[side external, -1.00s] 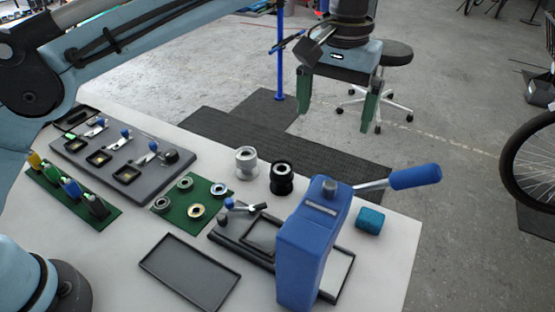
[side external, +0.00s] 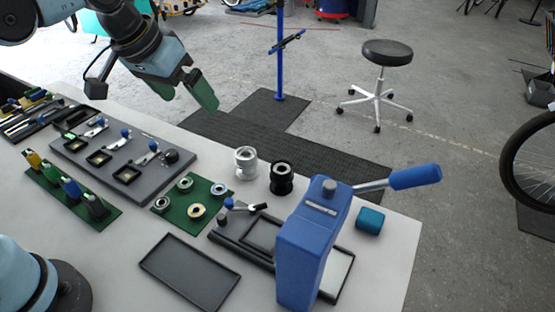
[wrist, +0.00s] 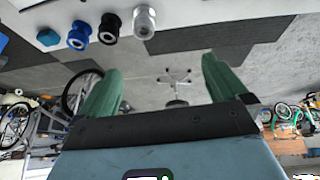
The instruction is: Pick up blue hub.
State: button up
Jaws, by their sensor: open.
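The blue hub (wrist: 79,36) stands near the table edge at the upper left of the wrist view, beside a black hub (wrist: 109,28) and a silver hub (wrist: 144,22). In the side view I cannot see the blue hub; the blue press (side external: 312,245) seems to hide it. The black hub (side external: 281,179) and silver hub (side external: 246,163) show there behind the press. My gripper (side external: 189,103) is open and empty, with green fingers, high above the back left of the table. It also shows in the wrist view (wrist: 161,65), apart from the hubs.
The press's blue-gripped lever (side external: 415,177) sticks out to the right. A teal block (side external: 369,219) lies near the right table edge. A green bearing mat (side external: 190,200), a grey tool board (side external: 120,160) and a black empty tray (side external: 190,270) occupy the table. A stool (side external: 387,54) stands beyond.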

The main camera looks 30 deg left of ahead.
jog(key=s+a+f+t, duration=0.1)
jog(key=s+a+f, duration=0.4)
jog(key=s+f, duration=0.1)
jog(key=shift+s+a+f+t+y, duration=0.3)
jog(key=shift+f+t+y, duration=0.05)
jog(key=shift+t+y, duration=0.05)
jog(key=shift+s+a+f, duration=0.1)
jog(key=shift+s+f, duration=0.1)
jog(key=shift+f, duration=0.05)
jog(key=c, duration=0.3)
jog(key=w+d+r+m+g+h, duration=0.25)
jog(key=w+d+m, duration=0.25)
jog(key=w+d, duration=0.45)
jog(key=w+d+f+m+g+h, duration=0.1)
jog(key=w+d+f+m, duration=0.15)
jog(key=d, duration=0.55)
jog(key=w+d+f+m+g, duration=0.1)
jog(key=d+f+m, duration=0.15)
jog(key=d, duration=0.55)
jog(key=shift+m, duration=0.4)
jog(key=shift+x, duration=5.4)
